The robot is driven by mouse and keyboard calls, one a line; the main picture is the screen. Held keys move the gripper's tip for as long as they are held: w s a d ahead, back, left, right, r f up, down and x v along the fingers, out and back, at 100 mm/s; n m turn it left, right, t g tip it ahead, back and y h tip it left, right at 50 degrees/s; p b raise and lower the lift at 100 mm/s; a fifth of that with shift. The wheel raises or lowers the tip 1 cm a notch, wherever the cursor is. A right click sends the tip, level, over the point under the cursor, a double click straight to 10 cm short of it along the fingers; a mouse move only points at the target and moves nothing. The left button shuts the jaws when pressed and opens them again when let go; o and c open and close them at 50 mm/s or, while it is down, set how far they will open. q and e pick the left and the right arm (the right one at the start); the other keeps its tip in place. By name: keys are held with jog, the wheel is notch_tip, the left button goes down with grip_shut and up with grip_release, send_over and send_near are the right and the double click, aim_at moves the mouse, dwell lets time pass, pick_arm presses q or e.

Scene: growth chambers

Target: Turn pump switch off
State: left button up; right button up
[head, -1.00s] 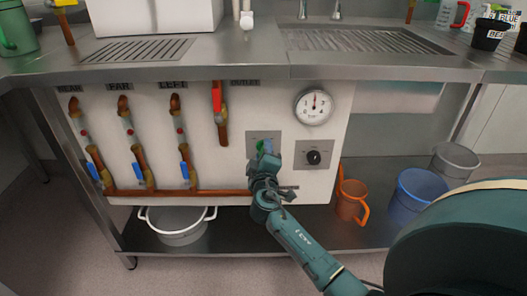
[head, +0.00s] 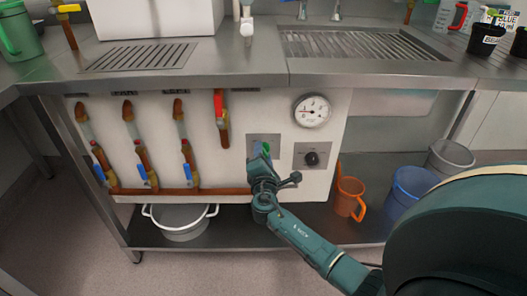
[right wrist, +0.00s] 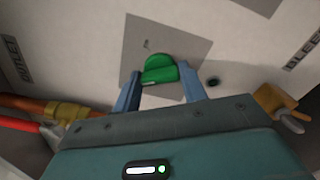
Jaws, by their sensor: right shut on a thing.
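The pump switch is a green rotary knob (head: 266,149) on a grey plate on the white panel under the counter. My right gripper (head: 261,158) is at the knob and partly covers it in the head view. In the right wrist view the green knob (right wrist: 158,66) sits between the two blue fingers of the right gripper (right wrist: 160,77). The gripper is shut on it. The plate's marking is too small to read. My left gripper is not in view.
A black knob (head: 312,158) and a round gauge (head: 312,110) are to the right. A red-handled valve (head: 220,110) and several blue-handled valves are to the left. A copper pipe (head: 215,191) runs low along the panel. An orange jug (head: 348,197) stands on the lower shelf.

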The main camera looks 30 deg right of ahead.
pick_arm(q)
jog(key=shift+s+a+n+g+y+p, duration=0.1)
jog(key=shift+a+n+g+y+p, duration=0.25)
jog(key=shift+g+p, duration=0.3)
pick_arm(e)
jog(key=shift+r+n, duration=0.1)
jog(key=shift+n, duration=1.4)
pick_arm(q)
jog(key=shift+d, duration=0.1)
pick_arm(e)
jog(key=o, duration=1)
pick_arm(q)
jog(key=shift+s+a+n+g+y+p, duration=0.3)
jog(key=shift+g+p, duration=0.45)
jog(key=shift+p, duration=0.35)
pick_arm(e)
jog(key=v, duration=1.3)
jog(key=shift+s, duration=0.15)
